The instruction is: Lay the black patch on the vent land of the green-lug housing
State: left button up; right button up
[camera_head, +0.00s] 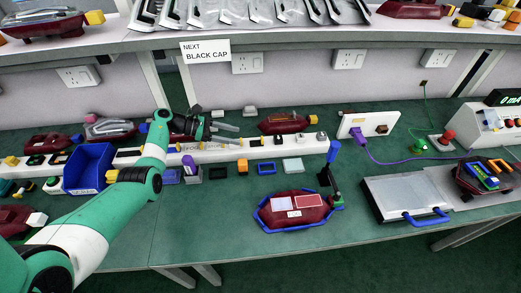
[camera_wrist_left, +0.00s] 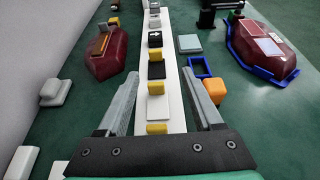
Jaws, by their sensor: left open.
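A flat black patch (camera_wrist_left: 156,70) lies on the white rail (camera_head: 205,155); the patch also shows in the head view (camera_head: 257,142). A second black piece (camera_wrist_left: 155,40) with a white arrow lies farther along. My left gripper (camera_head: 241,134) is open above the rail, its fingers either side of it and nothing between them; in the left wrist view the fingertips (camera_wrist_left: 163,90) point along the rail towards the patch. A dark red housing (camera_head: 292,214) sits in a blue fixture, with a small green part at its right end; I cannot tell whether that is its lug. My right gripper is out of view.
Another red housing (camera_head: 283,124) with a yellow lug lies behind the rail. An orange cube (camera_head: 243,166), a blue frame (camera_head: 267,168) and a grey square (camera_head: 293,165) lie in front. A blue bin (camera_head: 90,168) stands left.

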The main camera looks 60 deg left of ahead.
aim_at(262, 138)
pick_arm(q)
jog(key=b+x, duration=0.2)
jog(key=x, duration=0.3)
jog(key=shift+w+d+f, duration=0.1)
jog(key=shift+w+f, duration=0.05)
jog(key=shift+w, duration=0.15)
jog(key=shift+w+d, duration=0.1)
jog(key=shift+w, duration=0.35)
jog(key=b+x, duration=0.2)
jog(key=x, duration=0.1)
jog(key=b+x, duration=0.1)
jog(key=b, duration=0.1)
jog(key=shift+w+a+f, duration=0.1)
jog(key=shift+w+a, duration=0.15)
jog(key=shift+w+d, duration=0.2)
jog(key=shift+w, duration=0.25)
jog(key=shift+c, duration=0.3)
grip_shut()
